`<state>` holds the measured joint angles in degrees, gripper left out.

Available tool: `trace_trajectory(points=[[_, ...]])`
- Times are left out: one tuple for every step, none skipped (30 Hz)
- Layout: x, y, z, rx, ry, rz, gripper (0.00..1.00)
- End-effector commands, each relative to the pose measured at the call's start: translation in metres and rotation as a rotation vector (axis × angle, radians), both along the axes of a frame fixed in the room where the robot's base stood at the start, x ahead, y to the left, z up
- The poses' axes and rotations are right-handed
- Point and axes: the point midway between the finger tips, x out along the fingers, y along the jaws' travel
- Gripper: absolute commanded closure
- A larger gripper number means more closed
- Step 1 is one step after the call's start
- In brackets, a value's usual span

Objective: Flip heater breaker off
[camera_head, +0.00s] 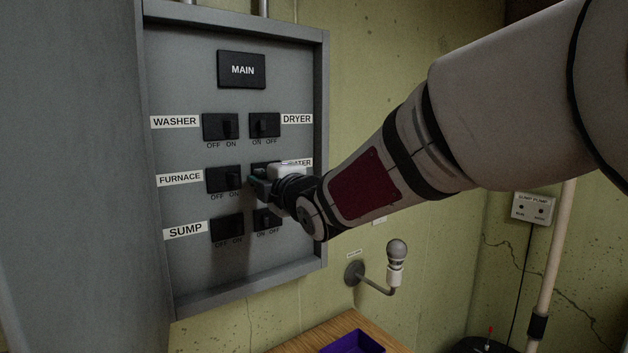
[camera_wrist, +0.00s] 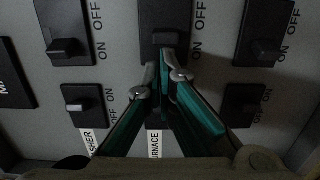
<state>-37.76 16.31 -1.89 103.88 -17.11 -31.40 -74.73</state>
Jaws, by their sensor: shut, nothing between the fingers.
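The grey breaker panel (camera_head: 200,275) hangs on the wall with its black switches in two columns. The heater breaker (camera_head: 265,167) is in the middle row of the right column, partly hidden by my gripper (camera_head: 261,186). Its white label (camera_head: 303,162) is partly covered, leaving only the end of the word readable. In the wrist view, my gripper (camera_wrist: 168,68) is shut and empty, its teal fingers together. The tips are at the ON-side edge of the heater breaker (camera_wrist: 172,16), whose lever appears toward ON. I cannot tell whether they touch it.
Close around are the dryer breaker (camera_head: 265,125), furnace breaker (camera_head: 223,179), sump breaker (camera_head: 227,228) and a lower right breaker (camera_head: 267,218). The panel's raised rim (camera_head: 320,110) stands to the right. A lamp (camera_head: 396,252) and a wooden top (camera_head: 345,322) are below.

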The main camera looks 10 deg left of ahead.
Motion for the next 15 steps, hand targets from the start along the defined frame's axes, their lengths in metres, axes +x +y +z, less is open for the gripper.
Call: trace_trajectory(points=[[0.004,-0.003,-0.002,0.000,-0.001,-0.001,1.00],[0.005,-0.005,-0.002,0.001,-0.002,-0.001,1.00],[0.006,-0.008,-0.002,0.001,-0.004,-0.001,1.00],[0.007,-0.009,-0.002,0.001,-0.003,-0.001,1.00],[0.008,-0.011,-0.003,0.001,-0.001,-0.001,1.00],[0.009,-0.013,-0.002,0.001,-0.001,-0.001,1.00],[0.010,-0.015,-0.002,0.001,-0.002,-0.001,1.00],[0.011,-0.016,-0.003,0.001,-0.002,-0.001,1.00],[0.013,-0.018,-0.003,0.000,-0.003,0.000,1.00],[0.014,-0.020,-0.003,0.001,-0.002,0.000,1.00],[0.015,-0.021,-0.003,0.001,-0.001,-0.001,1.00],[0.016,-0.022,-0.003,0.001,-0.001,-0.001,1.00],[0.017,-0.023,-0.003,0.001,-0.002,0.000,1.00],[0.018,-0.025,-0.003,0.000,-0.003,0.000,1.00],[0.019,-0.026,-0.003,0.000,-0.003,0.000,1.00]])
